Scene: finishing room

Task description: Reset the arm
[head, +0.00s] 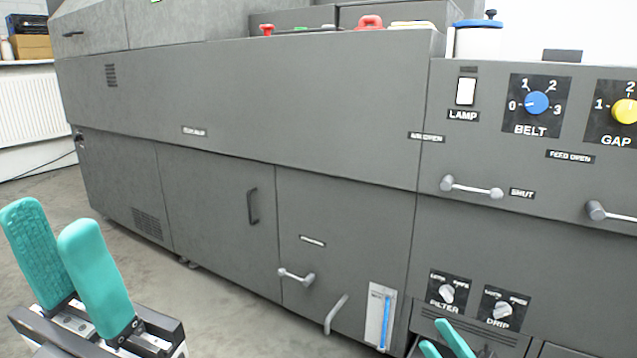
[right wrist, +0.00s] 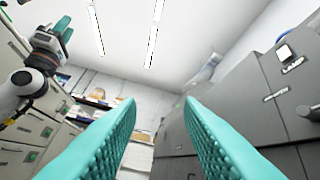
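My left gripper (head: 50,218) is at the lower left of the head view, its two teal fingers apart and pointing up, with nothing between them. It also shows at the upper left of the right wrist view (right wrist: 64,32), raised on my white and dark arm. My right gripper (head: 440,335) shows only its teal fingertips at the bottom of the head view, in front of the grey machine (head: 240,110). In the right wrist view its fingers (right wrist: 160,105) are wide apart and empty. Most of the right arm is hidden.
The machine's front carries a lamp switch (head: 466,91), a blue belt knob (head: 537,103), a yellow gap knob (head: 625,111), a filter knob (head: 447,293) and protruding handles (head: 471,188). Bare floor (head: 215,310) lies before it. Shelves (right wrist: 100,103) stand behind in the right wrist view.

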